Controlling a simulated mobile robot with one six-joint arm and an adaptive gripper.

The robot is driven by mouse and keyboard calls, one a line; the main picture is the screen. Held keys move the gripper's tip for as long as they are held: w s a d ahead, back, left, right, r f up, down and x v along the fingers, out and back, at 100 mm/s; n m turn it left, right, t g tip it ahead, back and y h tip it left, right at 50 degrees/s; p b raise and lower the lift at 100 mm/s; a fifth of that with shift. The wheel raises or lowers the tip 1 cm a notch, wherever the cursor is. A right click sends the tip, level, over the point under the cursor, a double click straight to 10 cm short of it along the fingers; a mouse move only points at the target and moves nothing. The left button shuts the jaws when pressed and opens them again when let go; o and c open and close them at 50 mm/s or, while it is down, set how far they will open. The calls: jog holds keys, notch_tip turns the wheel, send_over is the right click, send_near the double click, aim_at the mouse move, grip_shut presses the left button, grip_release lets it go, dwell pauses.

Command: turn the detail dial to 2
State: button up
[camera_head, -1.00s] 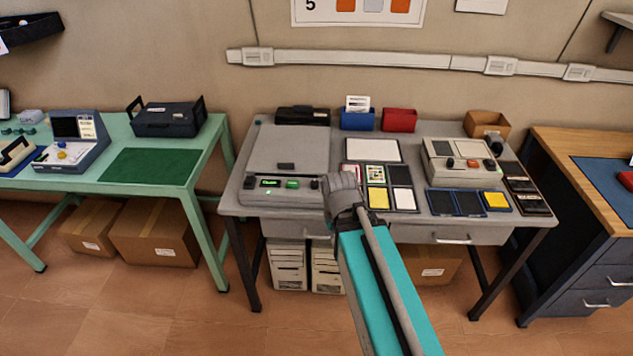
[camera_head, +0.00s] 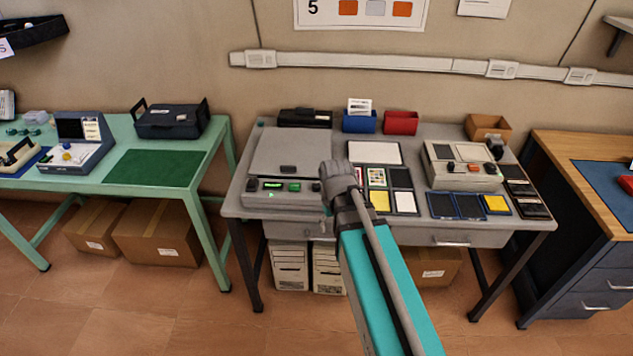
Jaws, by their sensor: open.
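A grey flatbed device (camera_head: 292,150) with a lid stands at the left of the grey table. Its front panel has a lit green display (camera_head: 272,185), a green button (camera_head: 294,187) and small dark knobs at the left end (camera_head: 252,185) and the right end (camera_head: 316,187). No label or dial number is readable, so I cannot tell which knob is the detail dial. My gripper (camera_head: 335,172) is open, seen from behind, just right of the device's front right corner. Its fingertips are largely hidden. It appears empty, and I cannot tell whether it touches anything.
Right of my gripper lie a tray of coloured cards (camera_head: 404,202) and a beige device (camera_head: 462,165) with buttons. Dark pads (camera_head: 455,205) lie in front of it. Blue (camera_head: 359,122) and red (camera_head: 400,122) bins stand behind. A green table (camera_head: 210,140) is at the left.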

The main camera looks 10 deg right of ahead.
aim_at(317, 185)
jog(key=w+r+n+p, duration=0.4)
jog(key=w, duration=0.7)
jog(key=w+r+n+p, duration=0.4)
jog(key=w+r, duration=0.1)
jog(key=w, duration=0.6)
jog(key=shift+w+a+f, duration=0.1)
jog(key=shift+f, duration=0.05)
notch_tip(317, 185, down, 13)
jog(key=b, duration=1.3)
jog(key=shift+a+f, duration=0.1)
jog(key=shift+f, duration=0.05)
grip_shut()
